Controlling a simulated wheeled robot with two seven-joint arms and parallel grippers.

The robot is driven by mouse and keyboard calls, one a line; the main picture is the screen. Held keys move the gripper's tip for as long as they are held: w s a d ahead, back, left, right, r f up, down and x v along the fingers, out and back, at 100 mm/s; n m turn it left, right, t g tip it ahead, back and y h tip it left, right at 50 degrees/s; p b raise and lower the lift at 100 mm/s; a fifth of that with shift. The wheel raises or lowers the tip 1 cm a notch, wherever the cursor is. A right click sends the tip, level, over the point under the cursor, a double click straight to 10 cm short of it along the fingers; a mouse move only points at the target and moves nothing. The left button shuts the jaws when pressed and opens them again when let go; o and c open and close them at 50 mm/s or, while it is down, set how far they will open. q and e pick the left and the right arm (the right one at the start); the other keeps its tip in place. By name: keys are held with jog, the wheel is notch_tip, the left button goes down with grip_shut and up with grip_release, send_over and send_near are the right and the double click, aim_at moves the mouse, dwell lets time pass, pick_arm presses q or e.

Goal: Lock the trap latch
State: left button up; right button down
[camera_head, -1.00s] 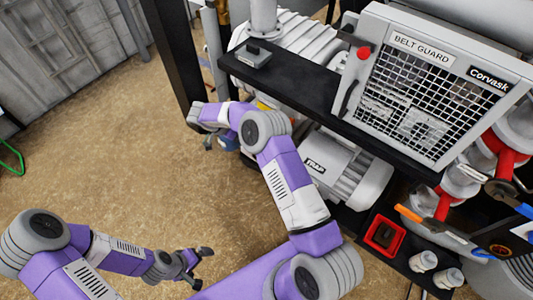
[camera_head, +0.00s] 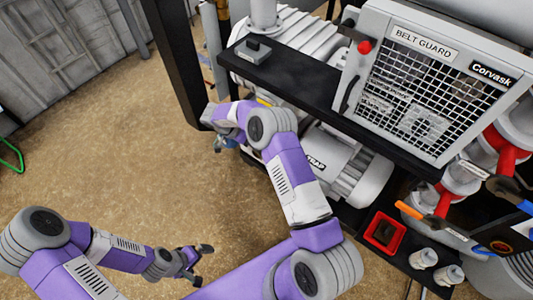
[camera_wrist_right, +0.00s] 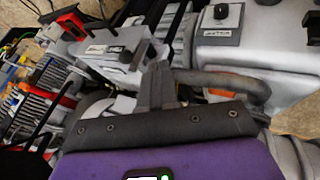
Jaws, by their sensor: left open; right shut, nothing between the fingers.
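The grey cylindrical trap (camera_head: 345,168), marked TRAP, lies under the black shelf in the head view, its label partly covered by my right arm. I cannot make out its latch there. My right gripper (camera_head: 218,146) is at the trap's left, beside the machine's lower left side, small and partly hidden by its wrist. In the right wrist view, the shut grey fingers (camera_wrist_right: 164,86) show above a black bar, with a curved grey bar (camera_wrist_right: 225,84) beside them; I cannot tell whether they touch. My left gripper (camera_head: 203,262) is open and empty over the floor at lower left.
The black shelf (camera_head: 290,75) carries a small grey box (camera_head: 252,50) and the belt guard (camera_head: 425,90) above the trap. A dark post (camera_head: 172,60) stands left of my right wrist. A red tray (camera_head: 384,232) and white cups (camera_head: 423,259) sit at lower right.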

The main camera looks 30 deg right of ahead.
jog(key=shift+s+d+f, duration=0.4)
jog(key=shift+s+d, duration=0.1)
jog(key=shift+s, duration=0.25)
jog(key=shift+s+d+f, duration=0.35)
jog(key=shift+s+d, duration=0.2)
jog(key=shift+s, duration=0.2)
jog(key=shift+s+d+f, duration=0.4)
jog(key=shift+s+d, duration=0.1)
jog(key=shift+s, duration=0.25)
